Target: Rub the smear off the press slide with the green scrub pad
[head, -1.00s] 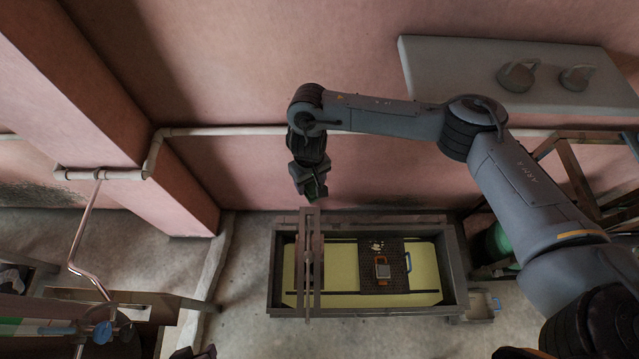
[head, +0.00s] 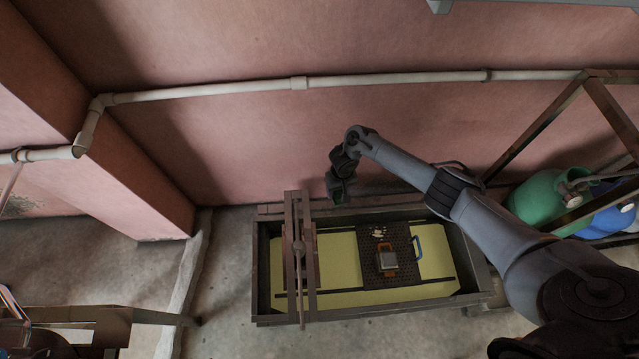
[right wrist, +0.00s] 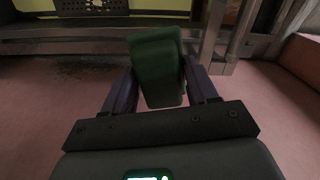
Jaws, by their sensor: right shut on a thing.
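My right gripper (head: 338,190) is above the back edge of the yellow-floored trough, close to the wall. In the right wrist view my right gripper (right wrist: 160,88) is shut on the green scrub pad (right wrist: 158,62), which sticks out ahead of its fingers. A pale smear (head: 379,232) shows on the dark perforated plate (head: 372,262) in the trough; I cannot tell which part is the press slide. An upright metal frame (head: 291,262) spans the trough at its left end. The pad is apart from the plate. My left gripper is not in view.
Green (head: 537,198) and blue (head: 610,218) cylinders stand at right behind a metal stand. A white pipe (head: 390,80) runs along the wall.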

